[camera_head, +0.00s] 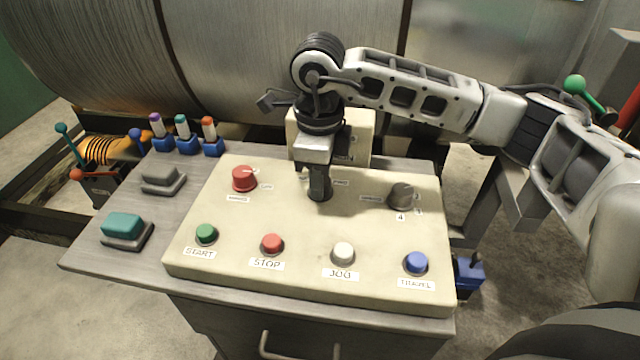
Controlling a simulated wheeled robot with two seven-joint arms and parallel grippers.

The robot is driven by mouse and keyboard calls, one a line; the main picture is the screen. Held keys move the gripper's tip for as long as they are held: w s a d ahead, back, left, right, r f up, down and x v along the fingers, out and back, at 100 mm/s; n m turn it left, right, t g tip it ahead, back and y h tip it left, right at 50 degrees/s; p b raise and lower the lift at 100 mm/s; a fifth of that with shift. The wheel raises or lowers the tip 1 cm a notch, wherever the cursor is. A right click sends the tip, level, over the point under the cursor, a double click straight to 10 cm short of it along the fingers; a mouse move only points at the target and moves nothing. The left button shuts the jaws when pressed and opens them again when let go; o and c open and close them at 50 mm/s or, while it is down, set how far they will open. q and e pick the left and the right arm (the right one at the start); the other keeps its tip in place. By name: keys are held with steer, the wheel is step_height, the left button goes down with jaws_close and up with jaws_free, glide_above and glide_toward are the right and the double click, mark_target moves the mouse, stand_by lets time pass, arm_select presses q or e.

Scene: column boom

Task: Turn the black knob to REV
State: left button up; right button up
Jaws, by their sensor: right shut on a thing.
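The black knob (319,196) is on the cream control panel (300,278), toward the middle of its back half. My right gripper (318,180) points down onto it and is shut on it, hiding most of the knob. Small white labels sit around it; one shows just right of the fingers, too small to read surely. I cannot tell which way the knob's pointer faces. My left gripper is not in view.
A red knob (244,178) is to the left and a grey knob (401,195) to the right. START (206,233), STOP (272,243), JOG (343,252) and TRAVEL (416,262) buttons line the front. A cream box (359,135) rises behind my gripper.

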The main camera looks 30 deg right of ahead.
steer(key=shift+n+b, duration=0.9)
steer(key=shift+n, duration=0.4)
steer(key=shift+w+r, duration=0.1)
steer(key=o, duration=1)
steer(key=r, duration=1)
steer(key=r+p, duration=0.1)
steer(key=r, duration=0.5)
steer(key=shift+s+a, duration=0.15)
steer(key=shift+s, duration=0.2)
steer(key=shift+f, duration=0.1)
